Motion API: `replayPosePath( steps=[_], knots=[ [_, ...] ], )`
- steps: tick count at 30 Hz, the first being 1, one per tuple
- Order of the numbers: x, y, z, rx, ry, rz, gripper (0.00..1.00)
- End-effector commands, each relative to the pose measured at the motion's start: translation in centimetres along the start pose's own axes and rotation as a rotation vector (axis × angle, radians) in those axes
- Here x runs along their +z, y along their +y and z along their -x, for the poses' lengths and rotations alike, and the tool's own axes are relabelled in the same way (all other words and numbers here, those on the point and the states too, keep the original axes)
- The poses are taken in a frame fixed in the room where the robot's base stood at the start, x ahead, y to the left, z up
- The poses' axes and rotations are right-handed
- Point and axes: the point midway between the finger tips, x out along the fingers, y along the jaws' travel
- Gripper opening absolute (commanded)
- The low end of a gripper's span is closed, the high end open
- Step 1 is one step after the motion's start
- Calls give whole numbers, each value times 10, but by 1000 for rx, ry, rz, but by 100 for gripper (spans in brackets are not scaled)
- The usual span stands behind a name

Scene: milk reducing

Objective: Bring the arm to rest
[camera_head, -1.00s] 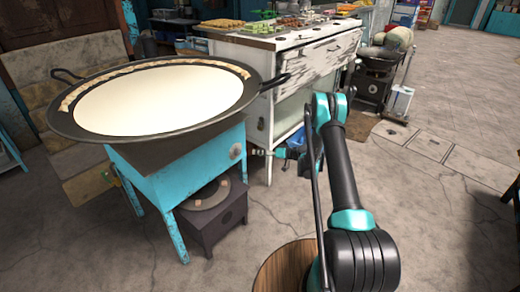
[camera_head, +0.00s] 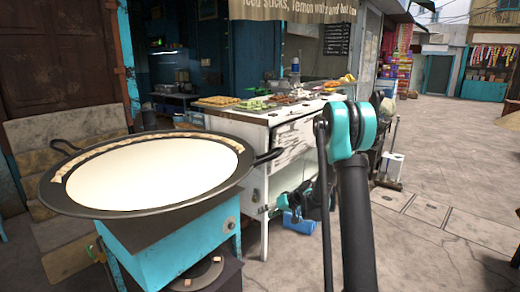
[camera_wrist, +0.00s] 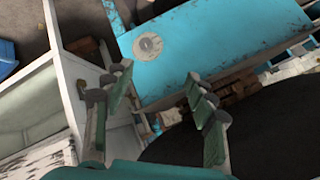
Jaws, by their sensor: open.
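My arm (camera_head: 355,200) rises from the bottom of the head view, with its teal elbow joint bent in front of the white counter. My gripper (camera_wrist: 158,78) is open and empty in the wrist view, its two green-padded fingers apart. In the head view the end of my arm shows small and partly hidden behind the upper links, between the blue stove and the counter. In the wrist view the blue stove box with its round knob (camera_wrist: 148,45) lies beyond the fingertips.
A wide dark pan (camera_head: 110,210) of white milk sits on the blue stove (camera_head: 195,240), its handle (camera_head: 268,156) reaching toward the counter. The white counter (camera_head: 290,140) carries trays of food. Open paved floor (camera_head: 450,230) lies to the right.

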Motion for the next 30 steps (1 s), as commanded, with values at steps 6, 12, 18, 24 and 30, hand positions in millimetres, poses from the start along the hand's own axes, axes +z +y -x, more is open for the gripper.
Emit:
replayPosePath(
  steps=[6, 12, 18, 24, 30],
  knots=[
    [34, -26, 58, 121, -54, -36, 56],
    [76, -44, 108, 238, -95, -67, 56],
    [125, -57, 155, 357, -126, -98, 56],
    [182, -65, 197, 478, -148, -126, 56],
    [242, -67, 233, 599, -160, -152, 56]
  ],
)
